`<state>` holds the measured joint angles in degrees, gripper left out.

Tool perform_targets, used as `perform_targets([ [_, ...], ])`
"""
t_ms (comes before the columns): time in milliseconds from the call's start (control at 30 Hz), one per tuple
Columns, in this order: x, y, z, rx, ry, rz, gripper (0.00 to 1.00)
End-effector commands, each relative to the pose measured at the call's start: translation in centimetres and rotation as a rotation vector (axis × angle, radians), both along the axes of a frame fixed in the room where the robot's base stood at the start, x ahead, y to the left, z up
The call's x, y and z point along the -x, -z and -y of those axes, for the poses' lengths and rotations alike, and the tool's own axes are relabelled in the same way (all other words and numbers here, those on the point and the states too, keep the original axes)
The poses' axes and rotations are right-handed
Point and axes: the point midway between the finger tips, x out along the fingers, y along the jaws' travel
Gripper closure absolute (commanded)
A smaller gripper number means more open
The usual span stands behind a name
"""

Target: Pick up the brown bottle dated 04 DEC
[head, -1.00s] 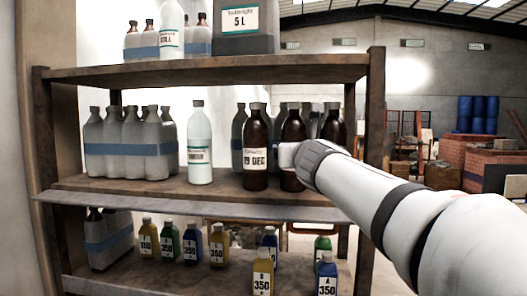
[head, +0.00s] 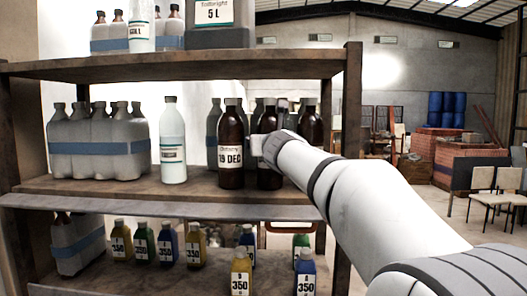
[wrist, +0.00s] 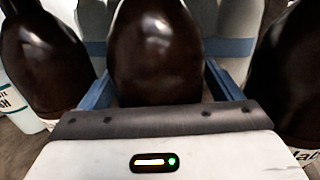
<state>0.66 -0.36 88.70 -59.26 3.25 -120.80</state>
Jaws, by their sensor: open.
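Three brown bottles stand on the middle shelf. The left brown bottle (head: 231,130) reads 19 DEC. The middle brown bottle (head: 268,180) is partly covered by my arm, and its date is hidden. The right brown bottle (head: 312,128) has no readable date in either view. In the wrist view, my gripper (wrist: 159,88) is open, its blue fingers on either side of the middle bottle (wrist: 155,45). I cannot tell whether they touch it. The left bottle (wrist: 42,60) and the right bottle (wrist: 290,75) flank the fingers closely; the right one shows only part of a label.
A white bottle (head: 173,145) and a banded pack of grey bottles (head: 98,148) stand left on the same shelf. More grey bottles (wrist: 232,45) stand behind. The upper shelf (head: 180,66) is overhead; a post (head: 352,110) stands at right. Small bottles occupy the lower shelf.

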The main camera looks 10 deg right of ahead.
Motion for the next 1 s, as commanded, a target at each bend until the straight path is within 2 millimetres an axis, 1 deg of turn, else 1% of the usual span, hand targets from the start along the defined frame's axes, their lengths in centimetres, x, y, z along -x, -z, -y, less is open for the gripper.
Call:
perform_targets([
  [133, 0.04, -0.01, -0.01, 0.0, 0.0, 0.0, 0.15],
  [900, 0.06, 0.0, -0.1, 0.0, -0.001, 0.0, 0.78],
  [967, 0.06, 0.0, -0.1, 0.0, -0.001, 0.0, 0.83],
  [1000, 0.12, -0.2, -0.13, 0.0, -0.002, 0.003, 0.83],
])
